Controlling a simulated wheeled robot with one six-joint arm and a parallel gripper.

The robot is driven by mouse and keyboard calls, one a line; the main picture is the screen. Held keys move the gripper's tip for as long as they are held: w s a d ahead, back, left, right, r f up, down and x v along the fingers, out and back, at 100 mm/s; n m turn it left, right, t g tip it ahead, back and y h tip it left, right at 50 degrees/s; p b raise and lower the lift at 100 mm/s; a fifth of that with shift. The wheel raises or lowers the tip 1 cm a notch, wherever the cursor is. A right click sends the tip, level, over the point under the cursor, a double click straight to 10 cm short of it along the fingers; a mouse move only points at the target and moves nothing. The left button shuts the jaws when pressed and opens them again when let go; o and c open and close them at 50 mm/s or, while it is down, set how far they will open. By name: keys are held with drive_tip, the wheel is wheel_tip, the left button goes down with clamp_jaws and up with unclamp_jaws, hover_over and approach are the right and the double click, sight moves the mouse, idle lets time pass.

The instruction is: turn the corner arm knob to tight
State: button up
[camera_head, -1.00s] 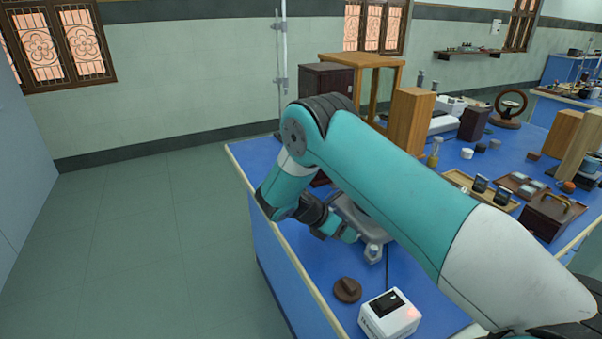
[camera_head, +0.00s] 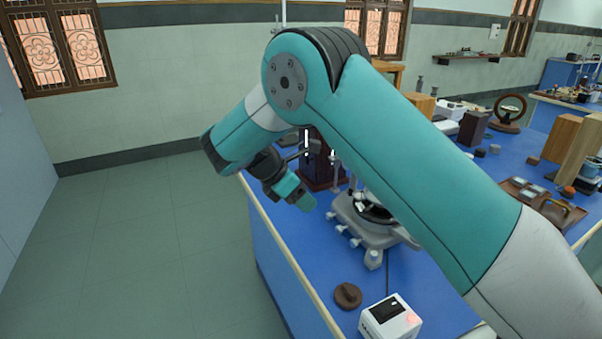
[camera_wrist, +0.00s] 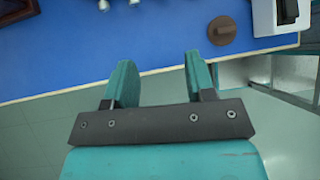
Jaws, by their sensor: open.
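A grey spectrometer (camera_head: 366,235) stands on the blue bench, partly hidden behind my arm. Several small silver knobs show on its near side, one at its front corner (camera_head: 374,259). Which one is the corner arm knob I cannot tell for sure. My gripper (camera_head: 306,203) is at the left of the spectrometer, raised near the bench's left edge and apart from the knobs. In the wrist view my gripper (camera_wrist: 160,72) is open with nothing between its teal fingers. Two silver knobs (camera_wrist: 103,5) just show at the top edge there.
A round brown knob piece (camera_head: 347,296) and a white box with a black switch (camera_head: 390,318) sit at the bench's front. A dark box (camera_head: 320,170) stands behind the spectrometer. Wooden blocks (camera_head: 562,138) stand to the right. The floor at left is clear.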

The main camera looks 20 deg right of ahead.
drive_tip(key=s+a+r+m+t+y+p, duration=0.1)
drive_tip(key=s+a+r+m+y+p, duration=0.1)
drive_tip(key=s+r, duration=0.3)
drive_tip(key=shift+s+a+r+m+y, duration=0.2)
drive_tip(key=shift+r+m+y, duration=0.65)
drive_tip(key=shift+r, duration=1)
